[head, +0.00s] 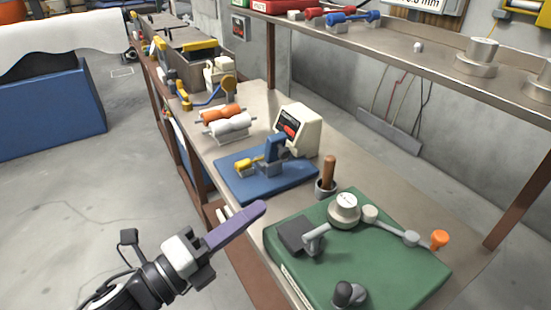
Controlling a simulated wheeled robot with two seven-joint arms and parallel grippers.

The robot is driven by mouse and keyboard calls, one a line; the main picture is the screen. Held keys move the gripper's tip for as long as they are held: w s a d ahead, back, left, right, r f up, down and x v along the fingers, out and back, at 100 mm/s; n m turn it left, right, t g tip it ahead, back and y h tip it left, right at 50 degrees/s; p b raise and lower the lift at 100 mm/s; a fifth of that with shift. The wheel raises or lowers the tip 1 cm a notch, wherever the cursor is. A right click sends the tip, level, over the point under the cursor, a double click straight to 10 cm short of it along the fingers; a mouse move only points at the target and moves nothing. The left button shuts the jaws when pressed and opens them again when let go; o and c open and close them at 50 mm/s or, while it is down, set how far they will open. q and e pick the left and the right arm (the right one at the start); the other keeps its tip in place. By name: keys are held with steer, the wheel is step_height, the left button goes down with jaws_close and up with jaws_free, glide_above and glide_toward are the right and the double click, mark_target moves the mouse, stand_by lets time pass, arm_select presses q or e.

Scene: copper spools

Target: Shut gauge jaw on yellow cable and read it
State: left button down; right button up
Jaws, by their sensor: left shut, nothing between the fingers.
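The gauge stands on a blue base plate (300,181) in the middle of the bench, with a blue upright jaw part (276,148). A cream box with a dark face (301,128) stands behind it; I cannot read its face. A short yellow piece (243,164) lies low at the left of the jaw part. I cannot tell whether it is the yellow cable or a part of the gauge, or whether the jaw touches it. My left gripper (258,209) is shut and empty, its purple fingers pointing toward the bench's front edge, short of the blue plate. My right gripper is out of view.
A green plate fixture (400,283) with a lever and orange knob (440,239) fills the near bench. Orange and white spools (230,125) lie behind. A metal shelf (420,62) overhangs the bench.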

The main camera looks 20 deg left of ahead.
arm_select(q)
steer(key=p+x, duration=0.1)
steer(key=x, duration=0.8)
steer(key=shift+w+r+p, duration=0.1)
steer(key=shift+r+p, duration=0.05)
steer(key=shift+p, duration=0.2)
steer(key=shift+w+a+r+p, duration=0.2)
steer(key=shift+w+a, duration=0.25)
steer(key=shift+w, duration=0.15)
steer(key=shift+w+a+r+p, duration=0.2)
steer(key=shift+w+a, duration=0.25)
steer(key=shift+w, duration=0.2)
steer(key=shift+w+a, duration=0.35)
